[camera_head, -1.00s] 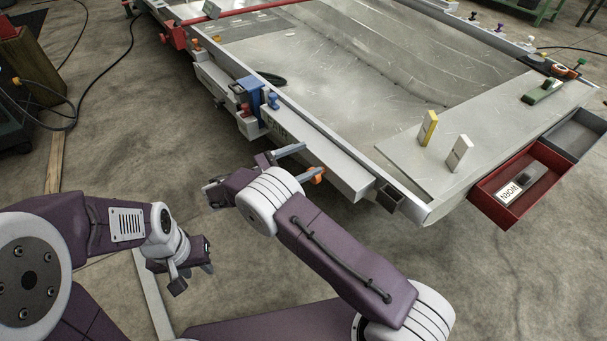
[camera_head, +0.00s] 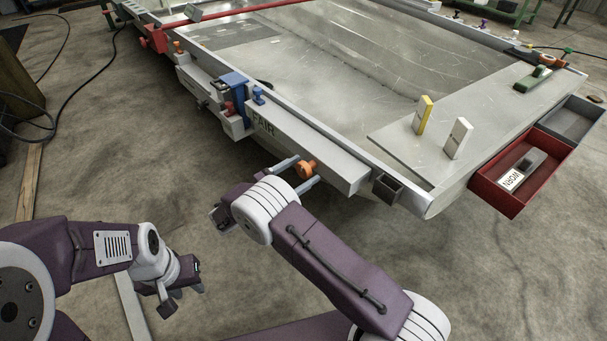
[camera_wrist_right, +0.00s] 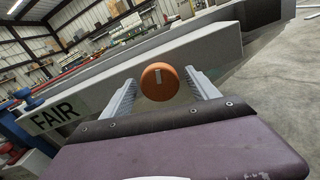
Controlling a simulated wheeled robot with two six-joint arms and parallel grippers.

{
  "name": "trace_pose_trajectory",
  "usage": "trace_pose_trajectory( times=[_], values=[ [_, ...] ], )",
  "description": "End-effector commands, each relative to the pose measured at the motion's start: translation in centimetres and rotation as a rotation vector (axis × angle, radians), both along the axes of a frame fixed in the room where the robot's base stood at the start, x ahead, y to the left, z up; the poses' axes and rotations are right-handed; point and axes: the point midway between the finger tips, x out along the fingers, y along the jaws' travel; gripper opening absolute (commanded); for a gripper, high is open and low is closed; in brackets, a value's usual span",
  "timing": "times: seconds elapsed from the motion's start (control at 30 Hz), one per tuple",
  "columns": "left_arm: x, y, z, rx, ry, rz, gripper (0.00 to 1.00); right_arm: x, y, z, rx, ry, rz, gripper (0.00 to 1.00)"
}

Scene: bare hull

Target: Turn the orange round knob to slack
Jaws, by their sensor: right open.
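The orange round knob (camera_head: 306,169) is on the near side of the grey hull edge, to the right of the FAIR label (camera_head: 263,133). My right gripper (camera_head: 296,172) is open, with one finger on each side of the knob in the head view. In the right wrist view the knob (camera_wrist_right: 159,81) lies between the two grey fingers of the right gripper (camera_wrist_right: 160,88), with a pale mark on its face. I cannot tell whether the fingers touch it. My left gripper (camera_head: 183,295) is low at the left, over the floor; its jaw opening is unclear.
A blue clamp-like fixture (camera_head: 233,97) is left of the FAIR label. Yellow-edged and white blocks (camera_head: 424,114) stand on the deck.

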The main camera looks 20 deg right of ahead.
Motion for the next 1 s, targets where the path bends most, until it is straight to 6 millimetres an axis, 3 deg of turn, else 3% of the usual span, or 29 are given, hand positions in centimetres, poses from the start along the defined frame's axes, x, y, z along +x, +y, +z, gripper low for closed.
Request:
trace_pose_trajectory(
  times=[0.33,0.37,0.57,1.0],
  values=[
    [0.0,0.0,-0.33,0.0,0.0,0.0,0.36,0.42,-0.85,0.07,0.0,0.0,0.001,0.69],
    [0.0,0.0,-0.33,0.0,0.0,0.0,0.36,0.42,-0.85,0.07,0.0,0.0,0.001,0.64],
    [0.0,0.0,-0.33,0.0,0.0,0.0,0.36,0.41,-0.84,0.06,0.0,0.0,0.001,0.08],
    [0.0,0.0,0.02,0.0,0.0,0.0,0.36,0.4,-0.82,0.12,0.051,-0.105,0.001,0.08]
  ],
)
